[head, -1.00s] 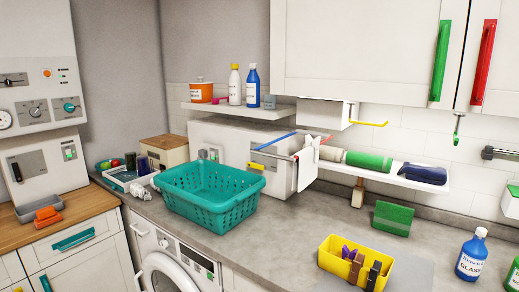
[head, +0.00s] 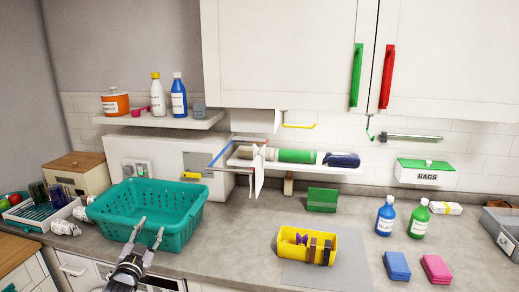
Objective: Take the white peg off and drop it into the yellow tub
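A small white peg (head: 256,152) appears to sit at the top of a white cloth (head: 259,175) hanging from a wall rack with coloured rods (head: 222,154); it is small and blends with the cloth. The yellow tub (head: 290,253) stands on the counter, right of centre, with a purple peg and brown and dark pegs in it. My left gripper (head: 148,234) is open and empty, in front of the teal basket, well left of and below the peg. My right gripper is not in view.
The teal basket (head: 135,222) stands on the counter between my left gripper and the wall. A shelf (head: 330,169) with rolls is behind the cloth. A green box (head: 322,199), bottles (head: 385,215) and sponges (head: 397,266) stand to the right. A grey mat (head: 340,270) lies under the tub.

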